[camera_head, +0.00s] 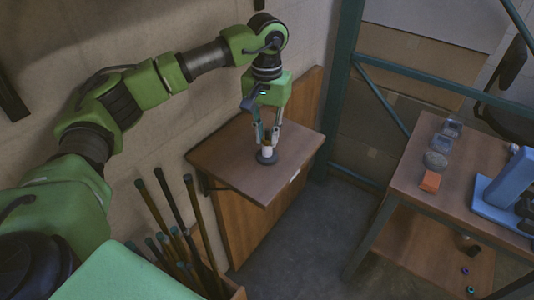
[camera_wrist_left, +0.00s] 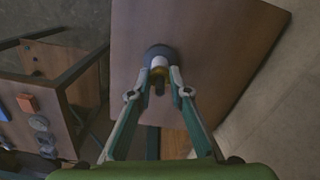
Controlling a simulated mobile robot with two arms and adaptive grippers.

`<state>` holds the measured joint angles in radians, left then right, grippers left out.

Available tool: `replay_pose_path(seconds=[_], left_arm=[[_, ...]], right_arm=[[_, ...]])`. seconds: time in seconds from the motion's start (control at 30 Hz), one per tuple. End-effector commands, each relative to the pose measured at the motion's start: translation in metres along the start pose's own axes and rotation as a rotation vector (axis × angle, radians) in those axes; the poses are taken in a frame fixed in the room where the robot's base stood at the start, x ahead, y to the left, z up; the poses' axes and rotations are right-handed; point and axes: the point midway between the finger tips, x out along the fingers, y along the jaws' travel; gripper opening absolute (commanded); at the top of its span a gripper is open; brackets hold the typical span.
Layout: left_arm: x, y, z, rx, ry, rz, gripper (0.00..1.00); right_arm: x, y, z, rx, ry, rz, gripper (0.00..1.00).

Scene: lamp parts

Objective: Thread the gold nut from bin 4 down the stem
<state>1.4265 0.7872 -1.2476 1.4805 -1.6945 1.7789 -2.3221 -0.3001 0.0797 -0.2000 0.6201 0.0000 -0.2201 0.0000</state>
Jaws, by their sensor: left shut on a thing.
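The lamp base (camera_head: 267,158) is a dark round foot standing on a small wooden shelf. A short white stem part (camera_head: 267,150) rises from it; in the left wrist view the white part (camera_wrist_left: 158,62) sits over the base (camera_wrist_left: 156,51). My left gripper (camera_head: 268,138) points down over the stem, its fingers shut on the gold nut (camera_wrist_left: 160,71). The nut is around the stem, just above the white part. A dark stem end (camera_wrist_left: 159,88) shows beyond the nut, toward the camera. My right gripper is not in view.
The wooden shelf (camera_head: 225,155) is otherwise clear, against the wall. Long rods (camera_head: 195,210) stand in a box at its front left. A green metal frame (camera_head: 343,85) stands between.

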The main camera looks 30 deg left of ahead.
Motion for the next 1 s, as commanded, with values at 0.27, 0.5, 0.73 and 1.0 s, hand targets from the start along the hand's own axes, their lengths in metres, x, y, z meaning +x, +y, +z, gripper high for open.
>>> replay_pose_path(seconds=[0.27, 0.5, 0.73, 1.0], left_arm=[[0.001, 0.000, 0.000, 0.233, 0.001, 0.001, 0.00], [0.001, 0.000, 0.000, 0.271, 0.000, 0.001, 0.38], [-0.001, 0.000, 0.000, 0.269, 0.000, 0.001, 0.38], [-0.039, 0.001, -0.001, 0.270, 0.005, 0.002, 0.38]], right_arm=[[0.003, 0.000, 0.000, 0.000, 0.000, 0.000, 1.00], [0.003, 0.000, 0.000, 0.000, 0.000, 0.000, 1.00], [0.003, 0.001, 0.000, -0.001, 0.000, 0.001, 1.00], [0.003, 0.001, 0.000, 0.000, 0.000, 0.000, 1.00]])
